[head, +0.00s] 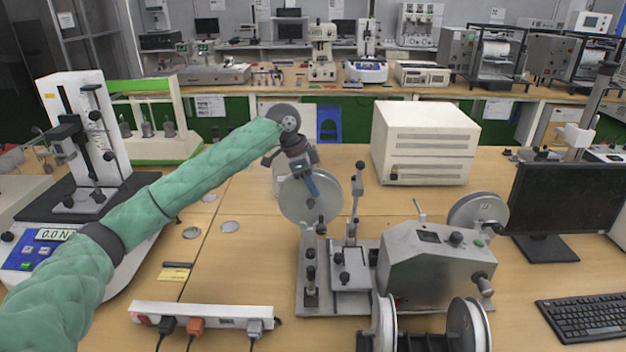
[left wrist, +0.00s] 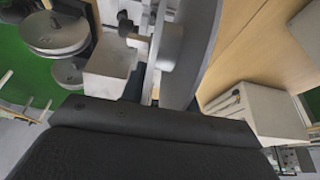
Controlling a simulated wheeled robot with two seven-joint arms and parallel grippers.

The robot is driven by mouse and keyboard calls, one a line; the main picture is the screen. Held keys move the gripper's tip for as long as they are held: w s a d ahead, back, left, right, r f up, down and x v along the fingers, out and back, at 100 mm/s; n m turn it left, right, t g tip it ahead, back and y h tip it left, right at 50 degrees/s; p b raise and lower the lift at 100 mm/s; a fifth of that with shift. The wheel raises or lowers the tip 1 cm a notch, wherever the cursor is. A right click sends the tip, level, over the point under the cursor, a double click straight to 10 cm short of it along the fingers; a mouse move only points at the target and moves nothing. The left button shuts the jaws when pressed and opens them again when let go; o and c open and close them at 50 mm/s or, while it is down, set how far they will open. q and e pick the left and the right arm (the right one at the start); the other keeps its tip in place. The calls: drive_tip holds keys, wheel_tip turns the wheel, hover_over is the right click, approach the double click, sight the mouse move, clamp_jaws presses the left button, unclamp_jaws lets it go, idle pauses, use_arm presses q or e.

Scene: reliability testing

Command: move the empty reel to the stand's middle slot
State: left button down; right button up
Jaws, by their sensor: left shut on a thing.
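My left gripper (head: 311,196) reaches down from the end of the green-sleeved arm and is shut on the empty reel (head: 296,207), a pale grey disc. The reel is upright, at the left end of the grey winding machine (head: 425,268). I cannot tell whether it touches the machine's spindle. In the left wrist view the reel (left wrist: 199,45) stands large and close, with its hub to the left; the fingertips are hidden. The stand (head: 428,344) is at the bottom edge, partly cut off. Reels sit at its left (head: 386,325) and right (head: 468,325), with a gap between. My right gripper is not in view.
Another reel (head: 478,213) is on the machine's right side. A beige box (head: 425,140) stands behind, a monitor (head: 566,200) and keyboard (head: 588,315) at right. A power strip (head: 203,315) lies front left; a force tester (head: 85,140) stands at left.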

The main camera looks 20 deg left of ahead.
sight(311, 199)
use_arm(q)
drive_tip(key=shift+f, duration=1.35)
